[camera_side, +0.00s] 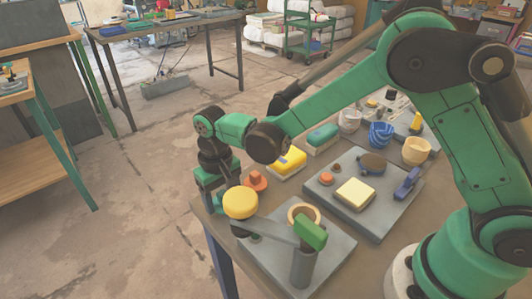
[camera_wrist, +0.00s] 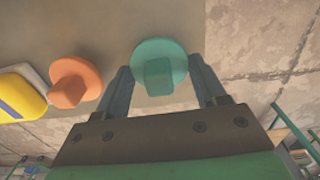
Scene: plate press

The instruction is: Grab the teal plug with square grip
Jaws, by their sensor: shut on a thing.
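The teal plug (camera_wrist: 160,56) has a round flange and a square grip. In the wrist view it sits between the two fingers of my gripper (camera_wrist: 160,72), near the table's edge. My gripper is shut on the plug, one finger on each side of it. In the side view my gripper (camera_side: 214,192) points down at the table's left corner, behind a yellow round knob. The plug cannot be made out there.
An orange plug (camera_side: 256,180) stands close by; the wrist view shows it (camera_wrist: 75,82) left of the teal one. A yellow block (camera_side: 288,162) lies beyond it. The press's yellow knob (camera_side: 240,203) and green block (camera_side: 311,233) stand in front. A grey board (camera_side: 378,222) holds several small things.

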